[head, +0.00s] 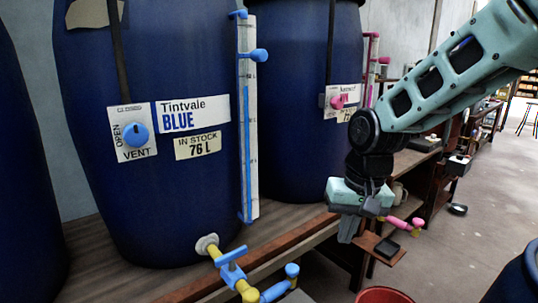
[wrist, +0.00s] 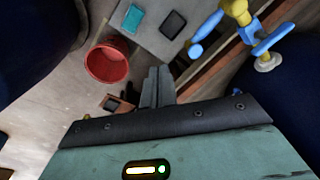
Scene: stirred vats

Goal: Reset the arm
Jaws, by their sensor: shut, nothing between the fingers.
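My arm reaches in from the upper right of the head view. My gripper (head: 346,238) hangs pointing down in front of the bench, right of the blue vat. In the wrist view my gripper (wrist: 158,88) has its two fingers together, with nothing between them. The fingers touch no vat, valve or tap that I can see. Part of the pink tap behind the gripper is hidden in the head view.
The Tintvale BLUE vat (head: 150,210) stands on the wooden bench (head: 95,265), with a yellow and blue tap (head: 232,270) jutting forward. A second vat (head: 300,100) has a pink tap (head: 405,223). A red bucket (head: 383,295) is below; it also shows in the wrist view (wrist: 107,63).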

